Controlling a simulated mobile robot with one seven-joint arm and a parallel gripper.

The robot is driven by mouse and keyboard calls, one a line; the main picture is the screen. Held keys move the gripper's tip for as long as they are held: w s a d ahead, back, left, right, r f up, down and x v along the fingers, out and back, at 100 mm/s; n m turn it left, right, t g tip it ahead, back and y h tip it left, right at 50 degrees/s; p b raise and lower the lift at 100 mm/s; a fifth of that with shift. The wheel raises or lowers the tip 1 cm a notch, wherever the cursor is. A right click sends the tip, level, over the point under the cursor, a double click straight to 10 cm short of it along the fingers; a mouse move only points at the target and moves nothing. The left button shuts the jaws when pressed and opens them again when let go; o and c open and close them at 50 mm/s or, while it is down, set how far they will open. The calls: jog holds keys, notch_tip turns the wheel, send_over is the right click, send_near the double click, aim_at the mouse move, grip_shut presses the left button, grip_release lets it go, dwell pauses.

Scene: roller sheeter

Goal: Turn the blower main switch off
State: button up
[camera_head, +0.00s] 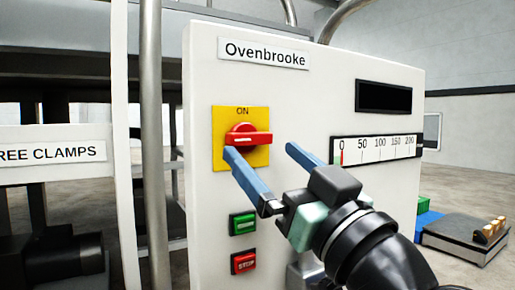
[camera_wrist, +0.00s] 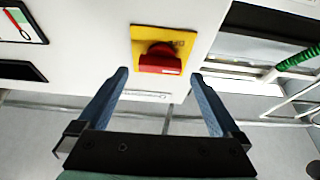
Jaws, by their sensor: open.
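The main switch is a red rotary knob (camera_head: 247,138) on a yellow plate (camera_head: 220,116) marked "ON" at its top. Its handle lies horizontal in the head view. No word "blower" is readable on the panel. In the wrist view the red knob (camera_wrist: 160,60) and the yellow plate (camera_wrist: 150,34) are straight ahead, just beyond the fingertips. My gripper (camera_head: 260,150) is open and empty, its two blue fingers pointing at the panel. It also shows in the wrist view (camera_wrist: 160,75), the knob lying between the finger lines. The left fingertip covers the plate's lower left; contact cannot be told.
The white panel (camera_head: 300,98) labelled "Ovenbrooke" holds a green button (camera_head: 243,223), a red "STOP" button (camera_head: 244,262), a dark display (camera_head: 383,97) and a gauge (camera_head: 376,147). A vertical metal post (camera_head: 151,150) stands left. A platform (camera_head: 466,240) with small items is lower right.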

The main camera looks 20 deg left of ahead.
jog(key=v, duration=0.9)
jog(key=shift+b, duration=0.4)
jog(key=shift+r, duration=0.1)
jog(key=s+d+r+m+t+h, duration=0.3)
jog(key=r+m+t+h, duration=0.15)
jog(key=t+h, duration=0.35)
jog(key=s+d+r+m+t+h, duration=0.35)
jog(key=m+t+h, duration=0.25)
jog(key=h, duration=0.4)
notch_tip(320, 180, up, 23)
jog(key=w+p, duration=0.1)
jog(key=p, duration=2.2)
jog(key=shift+d+f+g, duration=0.2)
jog(key=shift+g, duration=0.1)
